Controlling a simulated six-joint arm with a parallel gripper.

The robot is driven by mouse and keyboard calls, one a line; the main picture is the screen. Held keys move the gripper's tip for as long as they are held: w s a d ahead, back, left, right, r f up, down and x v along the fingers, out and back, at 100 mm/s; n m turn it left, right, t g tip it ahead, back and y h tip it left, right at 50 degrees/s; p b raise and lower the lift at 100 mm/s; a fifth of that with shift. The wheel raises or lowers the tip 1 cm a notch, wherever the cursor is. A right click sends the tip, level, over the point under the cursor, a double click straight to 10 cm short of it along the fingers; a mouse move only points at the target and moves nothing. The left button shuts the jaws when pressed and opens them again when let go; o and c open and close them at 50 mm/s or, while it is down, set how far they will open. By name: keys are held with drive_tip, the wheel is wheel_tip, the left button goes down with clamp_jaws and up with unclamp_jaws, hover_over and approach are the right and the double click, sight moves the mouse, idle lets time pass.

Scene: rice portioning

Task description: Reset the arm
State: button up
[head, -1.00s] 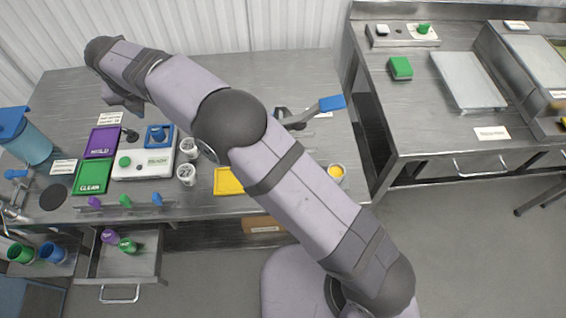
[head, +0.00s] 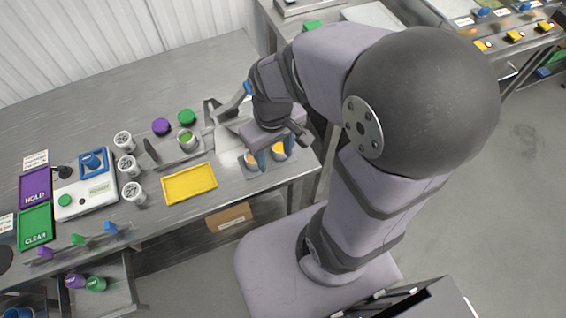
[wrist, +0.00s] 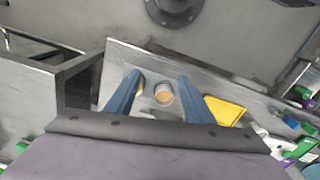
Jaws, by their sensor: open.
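My arm is folded over the right part of the steel table (head: 90,120). My gripper (head: 270,160) points down near the table's front right edge, with its blue fingers apart. Two small cups with orange-yellow contents, a left cup (head: 251,161) and a right cup (head: 279,151), stand by the fingers. In the wrist view my gripper (wrist: 158,88) is open. One cup (wrist: 163,94) shows between the fingers, and another (wrist: 140,86) is partly hidden by the left finger. I cannot tell whether a finger touches a cup.
A yellow tray (head: 190,184) lies left of my gripper. Several numbered white cups (head: 127,166) stand beside a white device (head: 85,199). Purple HOLD (head: 35,184) and green CLEAR (head: 36,226) trays are at left. A drawer (head: 105,285) stands open below the table front.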

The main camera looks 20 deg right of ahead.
drive_tip(key=s, duration=0.1)
drive_tip(key=s+m, duration=0.1)
drive_tip(key=s+d+f+m, duration=0.1)
